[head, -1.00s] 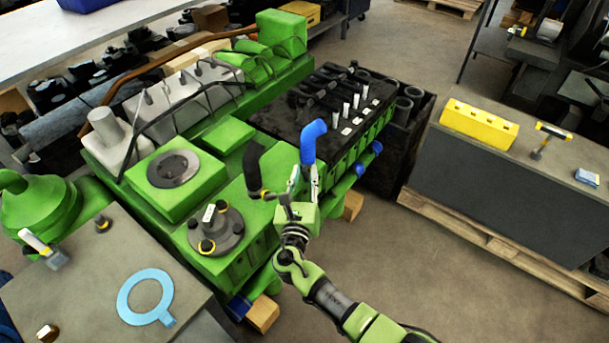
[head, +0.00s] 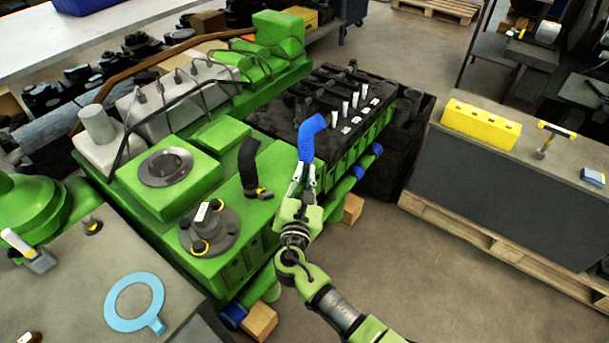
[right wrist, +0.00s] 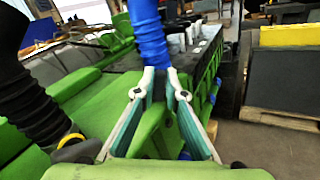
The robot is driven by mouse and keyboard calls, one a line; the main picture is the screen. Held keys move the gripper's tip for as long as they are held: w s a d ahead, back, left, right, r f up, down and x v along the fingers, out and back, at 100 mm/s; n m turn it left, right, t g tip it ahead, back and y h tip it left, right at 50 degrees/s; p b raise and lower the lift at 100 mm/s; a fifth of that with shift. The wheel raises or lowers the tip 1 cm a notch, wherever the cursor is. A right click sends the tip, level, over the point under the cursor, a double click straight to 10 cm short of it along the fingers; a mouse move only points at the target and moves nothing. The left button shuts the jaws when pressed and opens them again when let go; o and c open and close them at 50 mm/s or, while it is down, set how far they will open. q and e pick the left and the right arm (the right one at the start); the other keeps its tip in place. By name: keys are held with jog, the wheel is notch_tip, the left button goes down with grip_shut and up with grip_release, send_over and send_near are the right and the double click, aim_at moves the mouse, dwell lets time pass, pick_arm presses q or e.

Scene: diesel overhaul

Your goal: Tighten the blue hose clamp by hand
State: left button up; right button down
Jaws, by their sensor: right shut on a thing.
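In the right wrist view the ribbed blue hose (right wrist: 148,32) rises from between the fingertips (right wrist: 161,80). My left gripper is not in view.
A black hose (head: 248,165) with a yellow-marked clamp (head: 259,194) stands on the engine just left of my gripper. A bolted flange (head: 209,229) lies further left. A grey bench with a yellow block (head: 480,123) stands right, across open floor.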

jog(key=c, duration=2.1)
grip_release()
jog(key=shift+s, duration=0.1)
jog(key=s+a, duration=0.1)
jog(key=s, duration=1.1)
jog(key=shift+a, duration=0.15)
